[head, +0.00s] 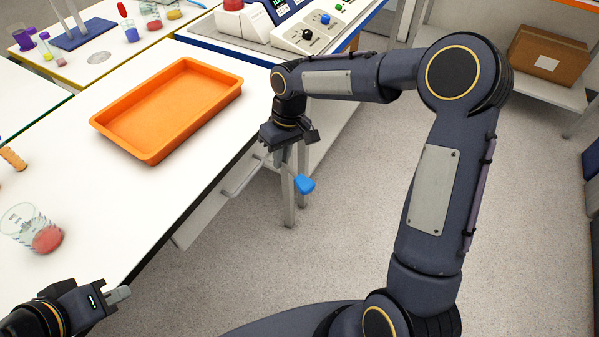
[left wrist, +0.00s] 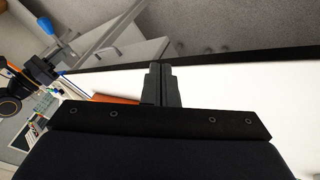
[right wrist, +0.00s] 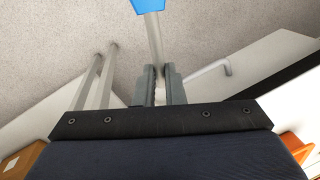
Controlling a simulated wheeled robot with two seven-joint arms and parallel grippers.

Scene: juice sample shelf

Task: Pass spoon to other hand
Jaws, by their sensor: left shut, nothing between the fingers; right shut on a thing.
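The spoon has a pale thin handle and a blue end (head: 305,184). My right gripper (head: 280,154) is shut on its handle, with the blue end hanging down beyond the table's edge, over the floor. In the right wrist view the handle (right wrist: 154,40) runs out between the fingers (right wrist: 160,85) to the blue end at the top edge. My left gripper (head: 122,293) is shut and empty, low at the left by the table's front edge. In the left wrist view its fingers (left wrist: 160,85) are together, and the spoon's blue end (left wrist: 46,25) shows far off at upper left.
An orange tray (head: 165,148) lies empty on the white table (head: 105,205). A clear beaker with red contents (head: 47,239) stands near my left gripper. A control panel (head: 305,38) and small coloured containers are at the back. Open floor (head: 330,230) lies before the table.

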